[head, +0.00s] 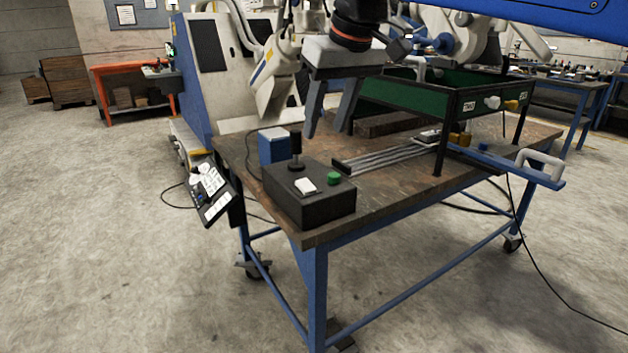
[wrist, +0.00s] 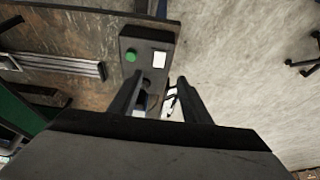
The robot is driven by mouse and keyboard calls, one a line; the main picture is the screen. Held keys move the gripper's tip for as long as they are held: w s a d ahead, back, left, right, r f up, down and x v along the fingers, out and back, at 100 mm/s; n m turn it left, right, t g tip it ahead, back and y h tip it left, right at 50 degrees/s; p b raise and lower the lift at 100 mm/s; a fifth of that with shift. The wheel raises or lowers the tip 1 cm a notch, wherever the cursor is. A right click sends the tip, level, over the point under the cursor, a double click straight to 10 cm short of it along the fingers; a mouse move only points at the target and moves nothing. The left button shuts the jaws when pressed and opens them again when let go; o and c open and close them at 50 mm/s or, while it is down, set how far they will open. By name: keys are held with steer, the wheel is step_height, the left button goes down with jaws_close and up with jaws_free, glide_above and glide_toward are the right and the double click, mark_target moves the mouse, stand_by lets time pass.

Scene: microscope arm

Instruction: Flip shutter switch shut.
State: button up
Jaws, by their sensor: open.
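A black control box (head: 310,206) stands on the near left corner of the worn table. Its top carries a white switch plate (head: 305,186), a green round button (head: 334,178) and an upright black joystick (head: 296,150). I cannot tell which way the switch is tipped. My gripper (head: 326,132) is open and empty, pointing down above and behind the box, apart from it. In the wrist view the box (wrist: 146,36) lies beyond the fingertips, with the white switch plate (wrist: 160,58) and green button (wrist: 131,56) in plain view. The joystick is partly seen between the fingers.
A blue box (head: 272,147) stands just behind the control box. Metal rails (head: 385,158) lie to its right, with a green-sided frame (head: 430,93) behind them. A tilted panel with white buttons (head: 212,190) hangs off the table's left side. The near table edge is clear.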

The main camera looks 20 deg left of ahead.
mark_target(308, 187)
steer(key=x, duration=1.6)
steer(key=shift+d+f, duration=0.1)
steer(key=shift+d, duration=0.05)
